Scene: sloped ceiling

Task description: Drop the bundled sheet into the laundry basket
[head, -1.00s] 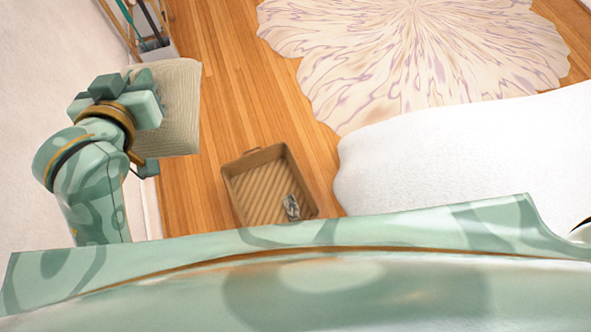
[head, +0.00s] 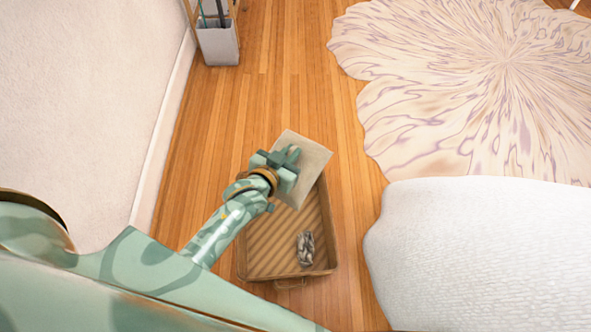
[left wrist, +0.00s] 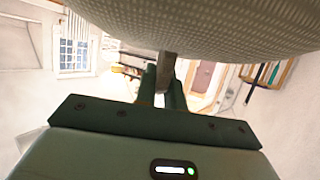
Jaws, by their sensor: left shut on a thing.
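My left gripper (head: 291,160) is shut on the bundled sheet (head: 312,163), a pale beige bundle. The gripper holds it over the far end of the laundry basket (head: 259,270). The basket is a tan, rectangular, ribbed container on the wooden floor, with a handle at its near end. The sheet covers part of the basket's far side. In the left wrist view the sheet (left wrist: 215,28) fills the top, with the gripper's fingers (left wrist: 165,82) beneath it. The height of the sheet above the basket is hard to tell. My right gripper is not in view.
A crumpled grey patterned item (head: 305,248) lies in the basket. A white textured bed or cover (head: 470,260) stands close on the right. A pale petal-shaped rug (head: 450,80) lies beyond. A grey bin (head: 217,45) stands by the left wall. Wooden floor (head: 225,120) is clear between.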

